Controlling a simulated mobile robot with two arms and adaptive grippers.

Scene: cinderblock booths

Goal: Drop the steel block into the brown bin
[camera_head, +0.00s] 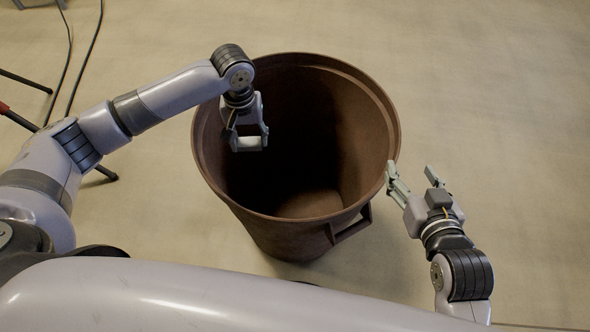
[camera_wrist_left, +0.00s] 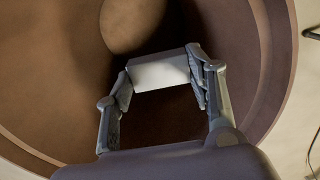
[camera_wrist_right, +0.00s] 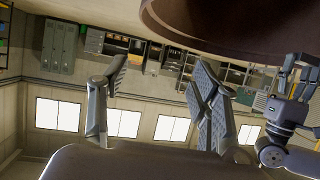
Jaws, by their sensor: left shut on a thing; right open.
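The brown bin (camera_head: 375,110) stands upright on the floor in the middle of the head view, its round mouth facing up. My left gripper (camera_head: 250,140) is over the bin's mouth, left of its middle. In the left wrist view my left gripper (camera_wrist_left: 162,82) is shut on the steel block (camera_wrist_left: 160,70), a pale grey block held across between the two fingers. The bin's inner wall (camera_wrist_left: 60,90) surrounds it in that view. My right gripper (camera_head: 412,175) is open and empty, just outside the bin's right rim.
In the head view, black cables (camera_head: 72,60) and dark stand legs (camera_head: 25,82) lie at the upper left. The floor (camera_head: 500,110) right of the bin is clear. The right wrist view shows lockers (camera_wrist_right: 58,48), shelves and windows far off.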

